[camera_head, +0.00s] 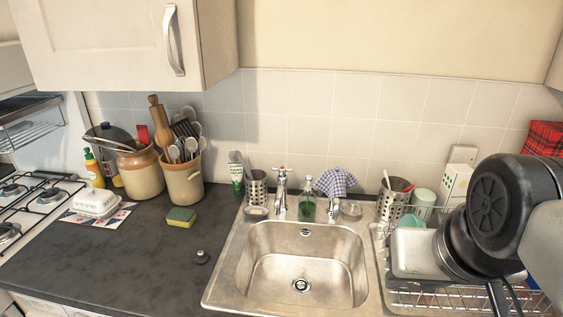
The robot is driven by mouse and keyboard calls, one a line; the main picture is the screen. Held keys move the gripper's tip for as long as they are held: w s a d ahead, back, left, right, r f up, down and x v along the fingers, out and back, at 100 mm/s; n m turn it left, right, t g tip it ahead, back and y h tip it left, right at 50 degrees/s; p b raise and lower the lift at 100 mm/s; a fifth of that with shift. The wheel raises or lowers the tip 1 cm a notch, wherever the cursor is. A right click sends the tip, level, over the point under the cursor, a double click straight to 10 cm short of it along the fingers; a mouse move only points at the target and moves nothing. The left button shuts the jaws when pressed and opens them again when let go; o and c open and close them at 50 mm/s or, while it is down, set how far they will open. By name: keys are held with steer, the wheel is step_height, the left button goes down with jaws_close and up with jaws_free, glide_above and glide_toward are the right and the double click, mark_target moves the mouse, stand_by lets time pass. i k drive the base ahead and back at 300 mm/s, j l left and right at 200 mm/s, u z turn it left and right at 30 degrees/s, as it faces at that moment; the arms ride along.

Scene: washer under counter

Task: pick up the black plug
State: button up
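The black plug (202,257) is a small dark round piece with a lighter metallic top. It lies on the dark grey counter (110,262), just left of the sink's rim. Nothing touches or covers it. My gripper cannot be made out in the head view.
The steel sink (243,240) is empty. A yellow-green sponge (181,217) and utensil pots (184,184) stand behind the plug. A hob (30,205) is at left, and a loaded dish rack (455,299) at right. Wall cupboards (100,45) hang above. Counter around the plug is clear.

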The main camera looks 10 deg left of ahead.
mark_target(198, 259)
steer(key=k+j, duration=0.15)
steer(key=k, duration=0.15)
steer(key=k+j, duration=0.15)
steer(key=k, duration=0.15)
steer(key=k+j, duration=0.1)
steer(key=j, duration=0.65)
steer(key=k+j, duration=0.15)
steer(key=j, duration=0.2)
steer(key=i+j, duration=0.3)
steer(key=j, duration=0.15)
steer(key=i+j, duration=0.35)
steer(key=j, duration=0.1)
